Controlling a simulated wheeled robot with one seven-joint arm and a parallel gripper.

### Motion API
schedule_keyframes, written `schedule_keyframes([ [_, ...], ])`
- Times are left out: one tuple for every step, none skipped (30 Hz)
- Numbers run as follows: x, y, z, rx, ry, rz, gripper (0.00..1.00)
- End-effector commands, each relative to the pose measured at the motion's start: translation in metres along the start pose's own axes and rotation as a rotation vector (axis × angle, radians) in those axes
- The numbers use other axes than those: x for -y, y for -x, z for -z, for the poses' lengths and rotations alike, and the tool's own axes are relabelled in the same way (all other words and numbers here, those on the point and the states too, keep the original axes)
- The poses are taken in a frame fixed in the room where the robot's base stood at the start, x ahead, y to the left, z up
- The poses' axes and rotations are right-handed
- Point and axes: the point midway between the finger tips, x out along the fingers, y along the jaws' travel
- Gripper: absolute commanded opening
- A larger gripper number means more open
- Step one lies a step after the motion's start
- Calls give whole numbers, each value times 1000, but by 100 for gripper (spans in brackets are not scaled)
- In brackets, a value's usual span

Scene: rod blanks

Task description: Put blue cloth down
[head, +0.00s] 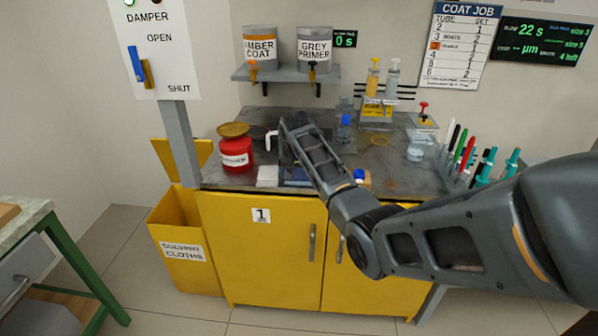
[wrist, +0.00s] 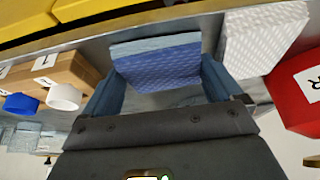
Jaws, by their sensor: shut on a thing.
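The blue cloth (wrist: 158,66) is a folded, textured pad between the fingers of my gripper (wrist: 160,85) in the wrist view. My gripper is shut on it. In the head view part of the blue cloth (head: 296,176) shows beside my forearm near the counter's front edge. My arm hides most of the gripper there. I cannot tell whether the cloth touches the counter. A white cloth (wrist: 262,38) lies close beside it, and also shows in the head view (head: 267,176).
A red can (head: 236,155) stands left of the white cloth on the grey counter (head: 215,175). A yellow solvent-cloths bin (head: 183,250) stands left of the cabinet. Markers (head: 470,155) stand at right.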

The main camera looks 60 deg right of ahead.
Motion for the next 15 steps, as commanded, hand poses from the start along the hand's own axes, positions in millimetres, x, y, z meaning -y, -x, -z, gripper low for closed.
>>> schedule_keyframes([
  [0, 0, 0, 0, 0, 0, 68],
  [0, 0, 0, 0, 0, 0, 68],
  [0, 0, 0, 0, 0, 0, 68],
  [0, -1, 0, 0, 0, 0, 68],
  [0, -2, -1, 1, 0, 0, 68],
  [0, -3, -2, 1, 0, 0, 68],
  [0, -3, -2, 1, 0, 0, 93],
  [0, -2, -1, 1, 0, 0, 96],
  [0, -2, -1, 1, 0, 0, 100],
  [0, -2, -1, 1, 0, 0, 100],
  [0, -2, -1, 1, 0, 0, 100],
  [0, -2, -1, 1, 0, 0, 100],
  [0, -2, -1, 1, 0, 0, 100],
  [0, -2, -1, 1, 0, 0, 100],
  [0, -2, -1, 1, 0, 0, 100],
])
